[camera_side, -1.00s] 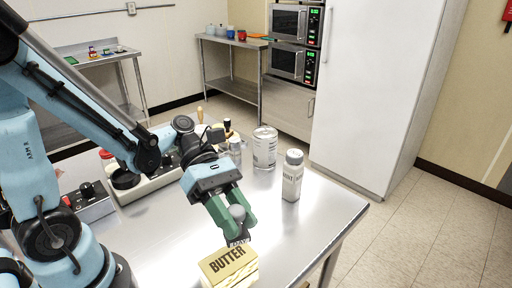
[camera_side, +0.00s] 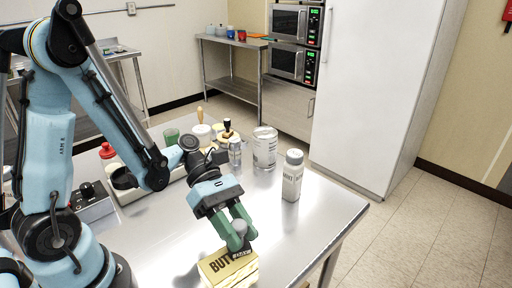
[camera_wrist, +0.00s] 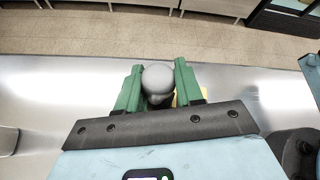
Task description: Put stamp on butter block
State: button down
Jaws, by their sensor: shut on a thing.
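The butter block (camera_side: 225,270) is a pale yellow block with BUTTER printed in dark letters on top, at the bottom middle of the side view. The stamp (camera_side: 239,228) has a grey rounded knob and a dark base. My gripper (camera_side: 238,232) is shut on the stamp's knob, with green fingers on both sides. The stamp's base is at the right part of the block's top and covers some letters; I cannot tell whether it touches. In the wrist view the stamp's knob (camera_wrist: 158,80) sits between the fingers, and a sliver of yellow shows beside it.
A tray of several containers and a black-knobbed box (camera_side: 92,203) are to the left. The table right of the block is clear.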

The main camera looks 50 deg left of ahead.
jog(key=shift+f, duration=0.1)
jog(key=c, duration=0.7)
grip_release()
